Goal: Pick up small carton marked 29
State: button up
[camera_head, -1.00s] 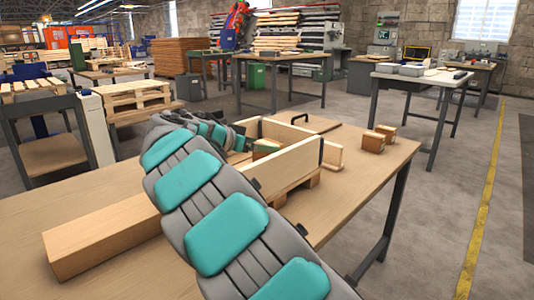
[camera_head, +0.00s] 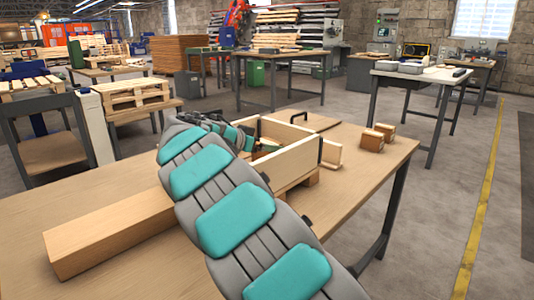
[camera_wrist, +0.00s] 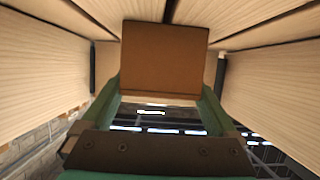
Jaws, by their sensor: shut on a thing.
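A small brown carton (camera_wrist: 163,58) is between the two green fingers of my gripper (camera_wrist: 163,88) in the wrist view. My gripper is shut on it; no number is legible on the side that shows. Pale wooden walls surround the carton in that view. In the head view my gripper is mostly hidden behind my arm, at the open wooden crate (camera_head: 288,166) on the workbench. Two other small brown cartons, a nearer one (camera_head: 372,141) and a farther one (camera_head: 386,131), stand on the bench right of the crate. Their markings are too small to read.
A long wooden beam (camera_head: 110,232) lies on the workbench (camera_head: 345,184) at the front left. A flat board with a dark handle (camera_head: 306,120) is behind the crate. The bench's right end is mostly clear. Other tables stand farther back.

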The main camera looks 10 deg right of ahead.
jog(key=c, duration=0.4)
jog(key=shift+o, duration=0.2)
jog(key=shift+r, duration=0.1)
